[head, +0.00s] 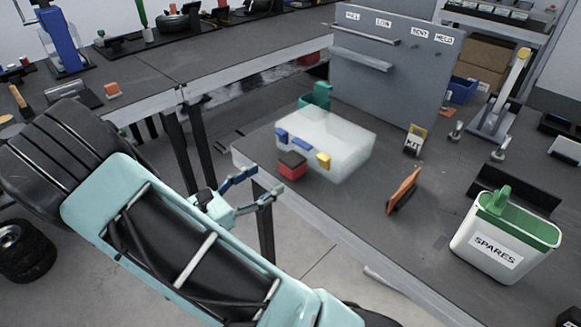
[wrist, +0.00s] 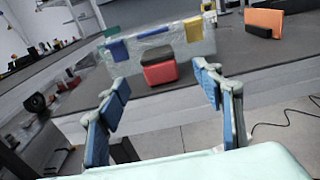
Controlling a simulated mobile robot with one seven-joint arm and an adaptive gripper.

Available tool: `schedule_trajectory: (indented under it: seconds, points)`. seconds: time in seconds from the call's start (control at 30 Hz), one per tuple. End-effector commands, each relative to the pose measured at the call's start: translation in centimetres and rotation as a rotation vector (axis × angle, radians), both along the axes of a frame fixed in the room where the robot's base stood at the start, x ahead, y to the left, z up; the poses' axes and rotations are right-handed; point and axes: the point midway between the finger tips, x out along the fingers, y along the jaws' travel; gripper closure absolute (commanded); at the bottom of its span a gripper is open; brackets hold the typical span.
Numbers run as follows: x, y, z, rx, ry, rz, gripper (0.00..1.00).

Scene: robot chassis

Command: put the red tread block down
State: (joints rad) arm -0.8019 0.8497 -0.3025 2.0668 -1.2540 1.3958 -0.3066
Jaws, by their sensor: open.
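The red tread block (head: 291,172), red below with a dark top, rests on the grey worktable close to its near edge. It sits in front of a translucent pale box (head: 338,142) with blue and yellow pieces on it; I cannot tell if they touch. In the wrist view the block (wrist: 161,74) shows beyond and between my fingertips. My gripper (head: 255,184) is open and empty, off the table's near edge, apart from the block. Its blue-padded fingers (wrist: 163,83) are spread wide in the wrist view.
An orange piece (head: 404,190) stands tilted on the table to the right. A white SPARES bin (head: 496,254) with a green rim is further right. A grey cabinet (head: 393,70) stands behind. The table's near edge lies between gripper and block.

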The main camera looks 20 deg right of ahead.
Motion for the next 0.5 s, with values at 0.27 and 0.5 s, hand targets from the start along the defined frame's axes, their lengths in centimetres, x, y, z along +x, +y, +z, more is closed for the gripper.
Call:
schedule_trajectory:
  seconds: [0.27,0.5]
  points:
    - [1.1,-3.1,0.0,-0.027,-0.016,0.000,0.39]
    - [2.0,-5.4,0.0,-0.026,-0.014,0.003,0.39]
